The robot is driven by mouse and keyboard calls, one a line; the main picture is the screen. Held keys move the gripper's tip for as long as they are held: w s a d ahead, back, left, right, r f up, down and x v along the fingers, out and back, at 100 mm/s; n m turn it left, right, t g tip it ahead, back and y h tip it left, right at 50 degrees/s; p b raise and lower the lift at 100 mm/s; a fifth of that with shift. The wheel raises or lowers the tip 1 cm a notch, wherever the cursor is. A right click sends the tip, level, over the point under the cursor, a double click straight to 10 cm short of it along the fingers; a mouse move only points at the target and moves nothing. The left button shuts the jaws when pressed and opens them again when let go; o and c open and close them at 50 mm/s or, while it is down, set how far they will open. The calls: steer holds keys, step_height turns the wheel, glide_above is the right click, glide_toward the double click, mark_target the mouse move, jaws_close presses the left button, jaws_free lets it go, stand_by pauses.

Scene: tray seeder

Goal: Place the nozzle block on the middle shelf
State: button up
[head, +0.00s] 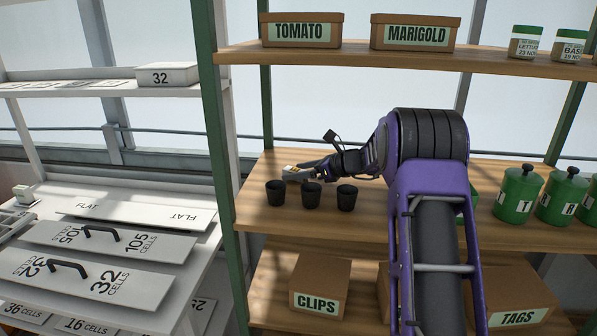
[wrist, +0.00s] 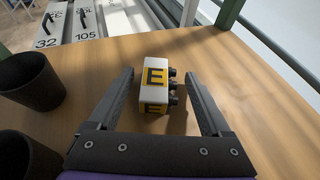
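The nozzle block (wrist: 155,86) is white with yellow faces marked with a black E and dark nozzles along its right side. It appears to rest upright on the wooden middle shelf (wrist: 225,125). In the head view the block (head: 291,169) is small, near the left end of the middle shelf (head: 290,230), behind the dark pots. My gripper (wrist: 156,75) is open, its fingers on either side of the block with a visible gap at each side. In the head view my gripper (head: 303,173) reaches in from the right, low over the shelf, and partly hides the block.
Several dark pots, one being the middle pot (head: 311,195), stand in front of my gripper. Green canisters (head: 517,195) stand to the right. The top shelf (head: 350,57) holds boxes and jars. A CLIPS box (head: 319,288) sits below. A white rack (head: 110,205) stands left.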

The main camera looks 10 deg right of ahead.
steer(key=shift+r, duration=0.25)
steer(key=v, duration=1.2)
